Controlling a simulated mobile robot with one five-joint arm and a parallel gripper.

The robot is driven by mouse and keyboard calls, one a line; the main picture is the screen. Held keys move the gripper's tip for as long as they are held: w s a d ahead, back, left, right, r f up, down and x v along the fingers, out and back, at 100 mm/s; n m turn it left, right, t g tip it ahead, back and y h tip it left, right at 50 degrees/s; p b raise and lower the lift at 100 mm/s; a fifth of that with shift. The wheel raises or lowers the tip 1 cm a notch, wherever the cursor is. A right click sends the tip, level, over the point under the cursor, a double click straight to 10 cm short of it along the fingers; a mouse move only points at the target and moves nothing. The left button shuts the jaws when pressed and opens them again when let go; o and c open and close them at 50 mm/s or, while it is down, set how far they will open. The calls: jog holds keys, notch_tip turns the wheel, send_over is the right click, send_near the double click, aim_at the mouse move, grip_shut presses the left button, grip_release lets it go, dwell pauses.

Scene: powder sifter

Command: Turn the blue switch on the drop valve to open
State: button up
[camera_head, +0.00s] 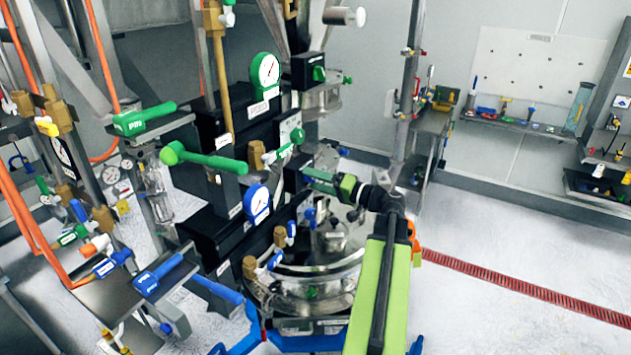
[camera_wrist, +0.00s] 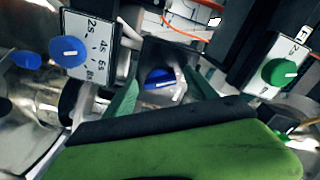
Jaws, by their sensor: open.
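A blue switch (camera_wrist: 160,78) with a white pointer bar sits on a dark box in the middle of the wrist view. My gripper (camera_wrist: 160,92) is open, with one green finger on each side of the switch. I cannot tell whether the fingers touch it. In the head view my gripper (camera_head: 308,178) points left at a small black box (camera_head: 291,178) on the machine. The switch face is hidden from the head view there.
In the wrist view, a blue dial (camera_wrist: 69,50) is at left and a green dial (camera_wrist: 280,72) at right. Green-handled valves (camera_head: 205,158) and gauges (camera_head: 264,72) crowd the machine at left. The round metal vessel (camera_head: 330,255) is below my gripper. Floor at right is clear.

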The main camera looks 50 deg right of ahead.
jog(key=c, duration=1.4)
jog(key=m, duration=1.2)
jog(key=shift+d+r, duration=0.1)
jog(key=o, duration=1.4)
